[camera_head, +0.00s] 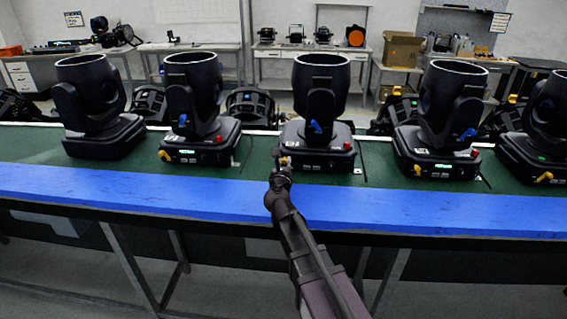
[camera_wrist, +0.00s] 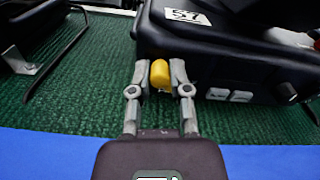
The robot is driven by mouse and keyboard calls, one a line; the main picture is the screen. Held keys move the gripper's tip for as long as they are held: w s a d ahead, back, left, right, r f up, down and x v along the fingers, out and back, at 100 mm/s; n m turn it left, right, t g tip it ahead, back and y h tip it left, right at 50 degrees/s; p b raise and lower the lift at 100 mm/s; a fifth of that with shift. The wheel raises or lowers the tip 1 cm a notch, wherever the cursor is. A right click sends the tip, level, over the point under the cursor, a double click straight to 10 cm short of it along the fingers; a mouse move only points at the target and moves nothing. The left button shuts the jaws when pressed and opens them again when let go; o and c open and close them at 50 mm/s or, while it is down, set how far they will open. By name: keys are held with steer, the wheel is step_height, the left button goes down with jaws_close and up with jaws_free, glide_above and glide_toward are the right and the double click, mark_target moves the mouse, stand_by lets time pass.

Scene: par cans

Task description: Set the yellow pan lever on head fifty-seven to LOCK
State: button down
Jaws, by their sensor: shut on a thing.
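Head fifty-seven (camera_head: 317,136) is a black moving head at the middle of the row, its lens barrel pointing up. In the wrist view its base (camera_wrist: 230,50) carries a white label (camera_wrist: 187,17) reading 57. The yellow pan lever (camera_wrist: 159,74) sits at the base's near left corner. My gripper (camera_wrist: 159,77) is shut on the lever, one finger on each side of it. In the head view my gripper (camera_head: 281,166) reaches the base's front left, and the lever is mostly hidden there. I cannot read any LOCK marking.
More black heads stand to the left (camera_head: 200,140) and right (camera_head: 440,145) on the green mat (camera_head: 250,170). A blue strip (camera_head: 180,192) runs along the table's front edge. White buttons (camera_wrist: 241,96) and a black knob (camera_wrist: 287,91) lie right of the lever. A cable hangs beside the right head.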

mark_target(295, 158)
steer(key=shift+d+m, duration=0.1)
steer(key=shift+m, duration=0.3)
steer(key=shift+d+r+m, duration=0.15)
steer(key=shift+d+m, duration=0.05)
steer(key=shift+m, duration=0.6)
steer(key=m, duration=0.1)
steer(key=d+m, duration=0.1)
steer(key=m, duration=0.1)
steer(key=shift+m, duration=0.3)
steer(key=m, duration=0.2)
steer(key=d+m, duration=0.1)
steer(key=m, duration=0.3)
steer(key=shift+s+d, duration=0.1)
steer(key=shift+d, duration=0.2)
